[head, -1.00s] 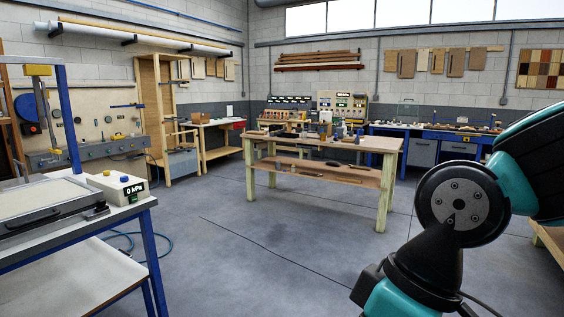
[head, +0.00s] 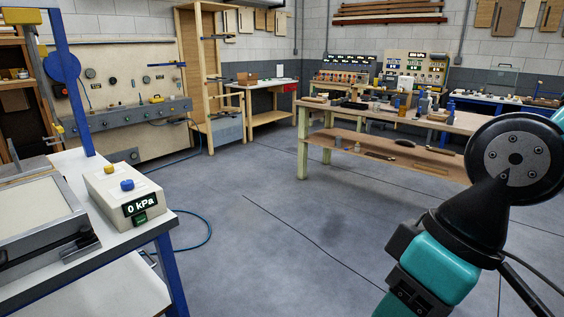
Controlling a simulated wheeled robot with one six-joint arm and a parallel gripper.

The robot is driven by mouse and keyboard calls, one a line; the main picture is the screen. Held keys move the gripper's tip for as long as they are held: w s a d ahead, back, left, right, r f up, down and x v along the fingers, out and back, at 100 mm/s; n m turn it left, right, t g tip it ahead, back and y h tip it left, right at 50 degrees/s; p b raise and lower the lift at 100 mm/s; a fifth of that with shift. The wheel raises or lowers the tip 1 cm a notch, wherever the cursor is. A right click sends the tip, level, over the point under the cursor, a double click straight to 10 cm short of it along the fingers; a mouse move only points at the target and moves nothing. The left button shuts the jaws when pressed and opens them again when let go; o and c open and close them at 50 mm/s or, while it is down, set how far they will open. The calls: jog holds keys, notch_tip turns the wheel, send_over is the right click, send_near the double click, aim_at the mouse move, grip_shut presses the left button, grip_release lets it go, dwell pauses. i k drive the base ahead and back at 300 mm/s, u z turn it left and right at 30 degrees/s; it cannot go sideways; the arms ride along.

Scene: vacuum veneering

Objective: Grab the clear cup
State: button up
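I cannot make out a clear cup for certain in the head view. Several small bottles, tools and containers stand on the wooden workbench (head: 467,122) at the right middle, too small to tell apart. A pale, whitish container (head: 405,83) shows behind them near the back stand, but I cannot tell whether it is a cup. My arm fills the right side of the picture and hides part of the bench's right end. My gripper's fingers are not in view.
A vacuum press table with a framed bed (head: 30,225) and a control box reading 0 kPa (head: 125,195) stands close at left. A blue hose (head: 205,232) lies on the floor beside it. The grey floor (head: 290,215) between press and bench is mostly clear.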

aim_at(376, 108)
jog(key=z, duration=0.05)
jog(key=i, duration=2.8)
jog(key=z, duration=0.4)
jog(key=i, duration=2.4)
jog(key=z, duration=0.45)
jog(key=i, duration=1.15)
jog(key=z, duration=0.1)
